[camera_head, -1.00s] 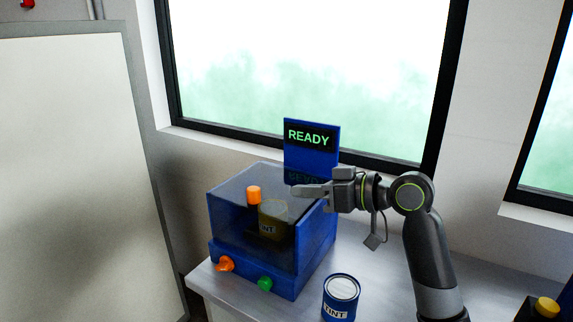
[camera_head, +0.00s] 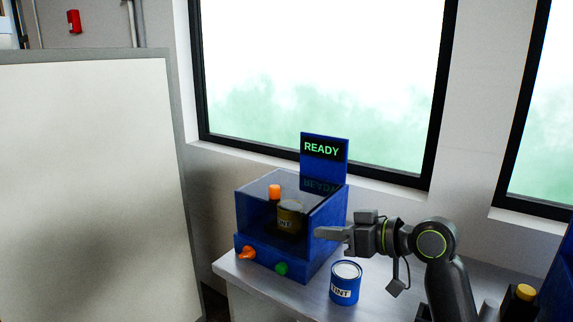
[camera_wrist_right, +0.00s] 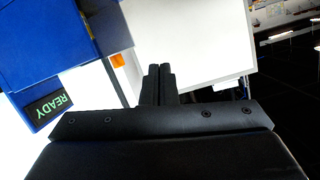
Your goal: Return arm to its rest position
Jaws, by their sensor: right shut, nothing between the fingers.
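My right gripper (camera_head: 331,233) is shut and empty, pointing left at the right side of the blue machine (camera_head: 259,255). Its closed fingers also show in the right wrist view (camera_wrist_right: 157,84). The machine has a clear cover, and its screen (camera_head: 322,150) reads READY in green. A blue TINT can (camera_head: 345,283) with a pale lid stands upright on the table, below my right gripper. My left gripper is not in view.
The grey table (camera_head: 300,294) runs along the wall under the windows. A large white board (camera_head: 90,190) stands at left. A yellow-topped dark object (camera_head: 524,293) is at right.

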